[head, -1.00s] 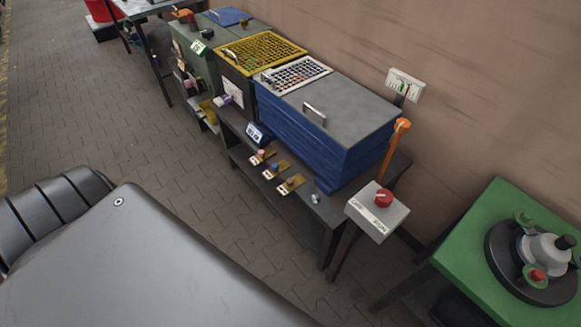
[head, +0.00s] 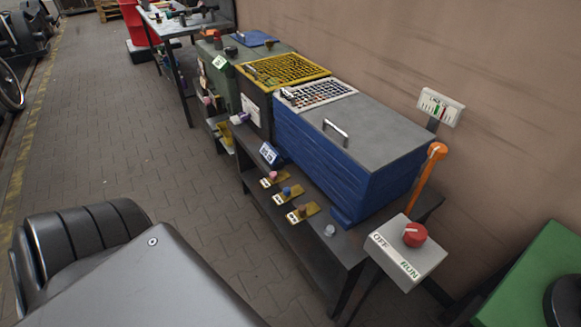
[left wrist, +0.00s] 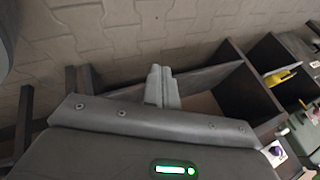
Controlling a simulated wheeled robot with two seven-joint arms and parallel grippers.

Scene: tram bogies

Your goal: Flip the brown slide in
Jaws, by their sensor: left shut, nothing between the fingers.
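The brown slide is a small brass plate with a brown knob (head: 302,211) on the front ledge of the dark bench, nearest of a row of three. Behind it in the row are the slide with a blue knob (head: 287,191) and the one with a pink knob (head: 272,176). My left gripper (left wrist: 161,82) shows in the left wrist view, its fingers together and empty, above the floor and the bench's open lower frame. The slides cannot be made out there. My left gripper does not show in the head view, and my right gripper is in neither view.
A blue box with a grey lid (head: 360,130) stands on the bench behind the slides. A grey OFF/RUN switch box with a red knob (head: 415,235) and an orange lever (head: 428,172) are to the right. The paved floor (head: 130,150) left of the bench is clear.

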